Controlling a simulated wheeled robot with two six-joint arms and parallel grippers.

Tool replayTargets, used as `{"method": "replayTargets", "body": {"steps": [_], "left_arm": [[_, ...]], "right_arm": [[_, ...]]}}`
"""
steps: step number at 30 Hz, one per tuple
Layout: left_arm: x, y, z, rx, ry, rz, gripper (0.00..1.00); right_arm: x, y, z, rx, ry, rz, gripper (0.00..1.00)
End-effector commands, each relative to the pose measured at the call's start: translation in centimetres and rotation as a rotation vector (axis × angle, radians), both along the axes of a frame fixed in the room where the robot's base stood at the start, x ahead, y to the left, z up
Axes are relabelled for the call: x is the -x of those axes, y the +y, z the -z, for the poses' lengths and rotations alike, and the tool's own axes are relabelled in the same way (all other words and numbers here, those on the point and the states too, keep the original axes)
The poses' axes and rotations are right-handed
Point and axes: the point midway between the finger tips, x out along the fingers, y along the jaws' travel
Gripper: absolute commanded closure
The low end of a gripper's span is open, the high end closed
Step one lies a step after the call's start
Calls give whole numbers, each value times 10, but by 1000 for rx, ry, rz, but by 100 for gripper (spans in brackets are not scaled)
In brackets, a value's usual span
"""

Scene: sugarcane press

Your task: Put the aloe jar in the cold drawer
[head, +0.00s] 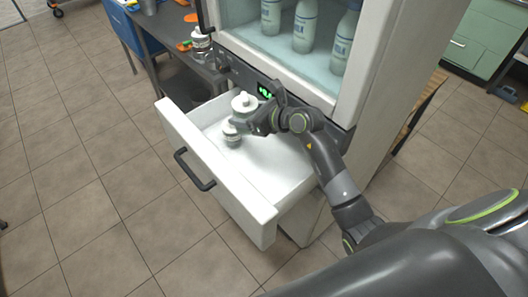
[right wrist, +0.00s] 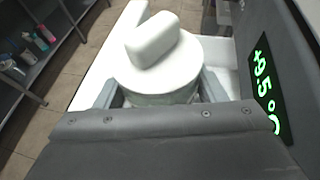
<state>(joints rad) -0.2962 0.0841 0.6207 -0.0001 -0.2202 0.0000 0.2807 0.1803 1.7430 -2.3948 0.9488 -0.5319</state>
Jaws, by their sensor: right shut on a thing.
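The aloe jar (head: 244,103), pale with a white knobbed lid, is upright over the back left part of the open cold drawer (head: 192,148). My right gripper (head: 248,121) is shut around its body. In the right wrist view the jar's lid (right wrist: 158,72) fills the middle, with one finger on each side. The fingers and the lid hide its lower body, so I cannot tell whether its base touches the drawer floor. My left gripper is not in view.
The drawer's right half is bare. Above it, the cabinet (head: 375,60) holds bottles (head: 304,26) behind its front, and a green display (head: 265,91) glows. A dark side table (head: 172,38) at the left carries another jar (head: 201,44).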

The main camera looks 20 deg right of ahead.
Motion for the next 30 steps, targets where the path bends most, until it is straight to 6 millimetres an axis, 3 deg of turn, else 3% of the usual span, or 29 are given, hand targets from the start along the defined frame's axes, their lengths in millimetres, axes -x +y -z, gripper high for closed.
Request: {"method": "replayTargets", "body": {"steps": [5, 13, 18, 25, 30], "left_arm": [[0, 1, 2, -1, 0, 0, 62], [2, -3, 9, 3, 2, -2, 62], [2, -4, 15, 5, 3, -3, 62], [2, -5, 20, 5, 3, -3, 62], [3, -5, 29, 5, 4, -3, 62]], "right_arm": [[-6, 4, 22, -2, 5, 8, 72], [-5, 3, 94, -2, 7, 9, 72], [-5, 3, 129, -2, 3, 8, 72], [-6, 3, 148, -2, 1, 7, 72], [-6, 3, 174, -1, 2, 7, 72]]}}
